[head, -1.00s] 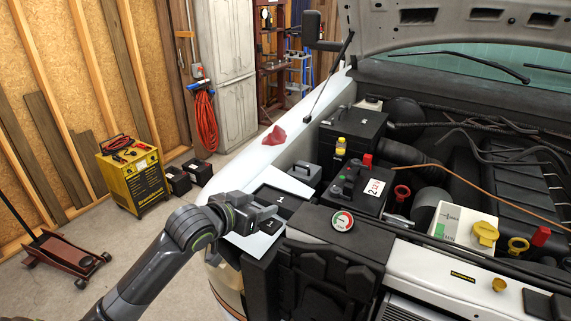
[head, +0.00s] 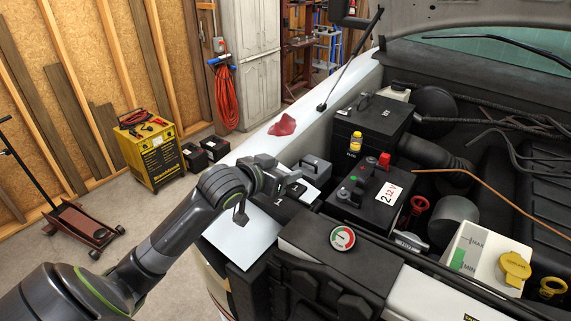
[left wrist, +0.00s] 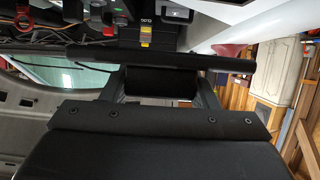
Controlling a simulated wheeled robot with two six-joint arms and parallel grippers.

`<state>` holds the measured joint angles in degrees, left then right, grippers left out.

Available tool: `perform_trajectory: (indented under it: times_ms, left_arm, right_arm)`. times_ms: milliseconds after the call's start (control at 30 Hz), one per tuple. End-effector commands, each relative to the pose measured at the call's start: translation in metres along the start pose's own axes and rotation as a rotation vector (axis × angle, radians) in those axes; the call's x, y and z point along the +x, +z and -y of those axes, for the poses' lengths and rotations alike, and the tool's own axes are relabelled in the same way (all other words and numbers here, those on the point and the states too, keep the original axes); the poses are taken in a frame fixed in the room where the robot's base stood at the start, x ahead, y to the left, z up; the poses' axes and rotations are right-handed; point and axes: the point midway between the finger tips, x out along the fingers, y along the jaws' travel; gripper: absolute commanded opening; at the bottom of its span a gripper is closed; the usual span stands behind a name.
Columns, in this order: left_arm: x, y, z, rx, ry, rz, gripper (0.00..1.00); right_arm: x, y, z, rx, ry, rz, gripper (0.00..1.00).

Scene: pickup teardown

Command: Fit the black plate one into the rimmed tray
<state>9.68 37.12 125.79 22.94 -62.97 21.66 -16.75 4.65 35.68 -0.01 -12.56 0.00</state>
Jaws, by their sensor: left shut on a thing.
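The black plate one (head: 283,210), marked with a white 1, is level in the front left corner of the engine bay. My left gripper (head: 287,179) reaches over its far left part and is shut on it. In the left wrist view a long dark bar (left wrist: 160,56), probably the plate seen nearly edge-on, crosses the fingertips, with a dark block between the fingers. I cannot clearly tell the rimmed tray from the dark parts around the plate. Whether the plate touches anything below is hidden. My right gripper is not in view.
A grey box with a handle (head: 316,171) stands close behind the plate. A red cloth (head: 283,125) lies on the white fender. A pale flat panel (head: 238,243) is at the front left.

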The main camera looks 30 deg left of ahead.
Motion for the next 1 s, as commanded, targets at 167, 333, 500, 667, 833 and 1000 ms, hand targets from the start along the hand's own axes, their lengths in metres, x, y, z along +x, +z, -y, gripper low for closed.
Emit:
perform_trajectory:
  times_ms: [167,333,500,667,833,1000]
  left_arm:
    - [0.005,0.013,0.0,-0.002,-0.001,0.002,0.29]
    - [0.01,0.023,0.0,-0.001,0.0,0.001,0.29]
    - [0.014,0.035,0.0,-0.001,0.0,0.001,0.29]
    - [0.018,0.044,0.0,-0.001,-0.001,0.001,0.29]
    - [0.021,0.05,0.0,0.001,-0.001,-0.001,0.29]
    - [0.022,0.052,0.0,0.001,-0.001,-0.001,0.29]
  right_arm:
    - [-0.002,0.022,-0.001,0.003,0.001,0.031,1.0]
    - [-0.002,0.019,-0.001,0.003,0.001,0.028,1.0]
    - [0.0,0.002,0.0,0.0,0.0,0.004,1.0]
    - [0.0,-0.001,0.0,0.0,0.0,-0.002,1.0]
    - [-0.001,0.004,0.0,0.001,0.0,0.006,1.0]
    - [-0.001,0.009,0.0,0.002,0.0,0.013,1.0]
